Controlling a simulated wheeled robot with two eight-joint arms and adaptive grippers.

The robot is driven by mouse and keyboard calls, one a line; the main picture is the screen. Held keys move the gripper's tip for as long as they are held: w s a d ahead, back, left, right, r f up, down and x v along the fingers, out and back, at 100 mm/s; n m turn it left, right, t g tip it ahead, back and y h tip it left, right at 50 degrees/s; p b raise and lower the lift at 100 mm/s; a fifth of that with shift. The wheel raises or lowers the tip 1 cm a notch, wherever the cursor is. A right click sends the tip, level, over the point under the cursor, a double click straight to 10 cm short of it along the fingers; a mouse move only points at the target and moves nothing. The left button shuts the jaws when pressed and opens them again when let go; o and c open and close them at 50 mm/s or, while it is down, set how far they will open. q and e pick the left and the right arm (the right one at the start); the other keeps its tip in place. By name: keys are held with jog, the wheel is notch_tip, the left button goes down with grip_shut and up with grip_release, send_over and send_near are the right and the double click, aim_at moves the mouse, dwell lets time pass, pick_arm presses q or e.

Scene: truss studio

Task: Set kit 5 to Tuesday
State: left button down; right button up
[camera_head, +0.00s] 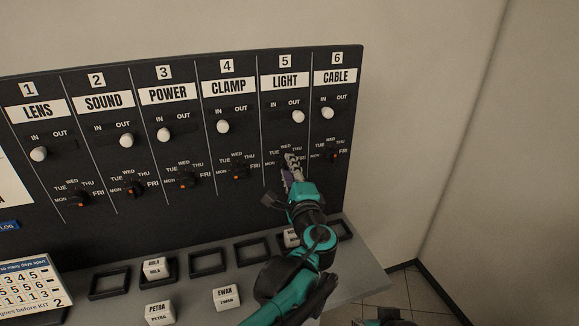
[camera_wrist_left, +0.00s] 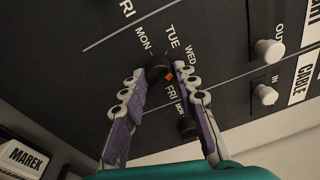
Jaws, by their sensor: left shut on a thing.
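The kit 5 panel column, labelled LIGHT (camera_head: 285,82), is on the black board. Its day dial is mostly hidden by my left gripper (camera_head: 291,160) in the head view. In the left wrist view the dark dial knob (camera_wrist_left: 158,67) sits between the fingertips of my left gripper (camera_wrist_left: 166,74), which is shut on it. MON, TUE, WED and FRI labels show around it; THU is covered. Orange shows at the knob, but I cannot tell which day it points to. Kit 5's white slider knob (camera_head: 298,117) is at the OUT side.
The kit 4 dial (camera_head: 238,172) and kit 6 dial (camera_head: 332,155) stand close on either side. Below, a grey shelf (camera_head: 356,276) holds black trays and white name blocks, including EWAN (camera_head: 227,297) and PETRA (camera_head: 159,313). A pale wall is at the right.

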pick_arm(q)
jog(key=shift+f+n+y+p, duration=0.1)
jog(key=shift+n+y+p, duration=0.35)
jog(key=shift+n, duration=1.85)
jog(key=c, duration=1.2)
grip_release()
jog(key=shift+o, duration=0.2)
jog(key=v, duration=1.2)
jog(key=shift+f, duration=0.2)
